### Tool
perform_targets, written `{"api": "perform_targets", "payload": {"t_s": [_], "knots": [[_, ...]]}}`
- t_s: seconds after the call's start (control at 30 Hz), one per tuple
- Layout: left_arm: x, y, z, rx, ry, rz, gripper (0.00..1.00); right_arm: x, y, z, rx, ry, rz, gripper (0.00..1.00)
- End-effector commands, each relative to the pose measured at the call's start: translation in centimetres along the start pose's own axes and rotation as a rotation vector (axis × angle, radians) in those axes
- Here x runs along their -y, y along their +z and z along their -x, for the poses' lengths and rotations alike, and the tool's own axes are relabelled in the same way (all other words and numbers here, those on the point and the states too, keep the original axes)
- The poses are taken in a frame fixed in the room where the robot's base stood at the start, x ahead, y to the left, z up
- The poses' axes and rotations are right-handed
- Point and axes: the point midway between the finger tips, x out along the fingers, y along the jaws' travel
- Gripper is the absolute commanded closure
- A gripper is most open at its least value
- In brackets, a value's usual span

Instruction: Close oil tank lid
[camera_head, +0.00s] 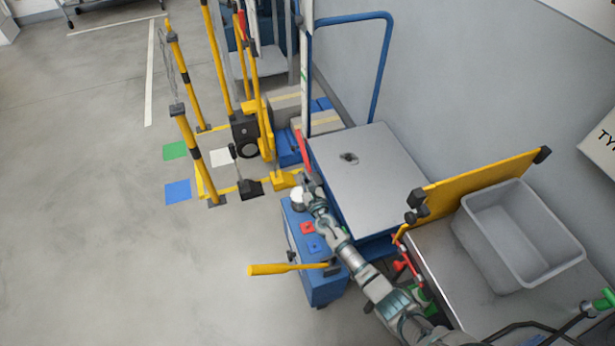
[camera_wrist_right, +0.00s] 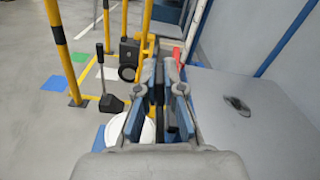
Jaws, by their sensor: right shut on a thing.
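The oil tank looks to be the blue box (camera_head: 320,282), with a yellow-handled lever (camera_head: 285,268) on its side and a red and a blue square on top. A white round part (camera_head: 298,197) is at its far end, and it also shows in the right wrist view (camera_wrist_right: 146,131), partly covered by my gripper. My right gripper (camera_head: 307,183) is above and beside this white part. In the right wrist view its fingers (camera_wrist_right: 164,82) are shut on a thin dark piece, which seems to be the lid, mostly hidden between them. My left gripper is not in view.
A cart with a grey flat top (camera_head: 368,172) stands right of the tank. Yellow posts (camera_head: 196,155) and a black-based lever (camera_head: 249,188) stand beyond. The floor at left is mostly clear.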

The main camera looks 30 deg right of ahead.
Motion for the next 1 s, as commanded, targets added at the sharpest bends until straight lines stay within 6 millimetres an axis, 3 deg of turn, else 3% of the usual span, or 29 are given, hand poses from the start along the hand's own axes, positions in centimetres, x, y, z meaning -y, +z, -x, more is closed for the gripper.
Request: {"api": "perform_targets", "payload": {"t_s": [0.4,0.43,0.5,0.53,0.83,1.0], "knots": [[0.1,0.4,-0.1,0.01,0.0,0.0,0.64,-0.2,-0.7,0.2,-0.01,0.004,0.009,1.0],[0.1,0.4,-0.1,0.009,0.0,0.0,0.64,-0.2,-0.7,0.2,-0.01,0.004,0.009,0.86],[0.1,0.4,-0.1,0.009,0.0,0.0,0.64,-0.2,-0.7,0.2,-0.01,0.004,0.009,0.68],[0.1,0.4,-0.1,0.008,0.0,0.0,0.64,-0.2,-0.7,0.2,-0.009,0.004,0.009,0.67],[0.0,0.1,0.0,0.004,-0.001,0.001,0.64,-0.2,-0.3,0.2,-0.005,0.002,0.007,0.67],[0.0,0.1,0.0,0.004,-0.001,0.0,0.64,-0.3,-0.4,1.9,-0.005,0.004,0.003,0.67]]}}
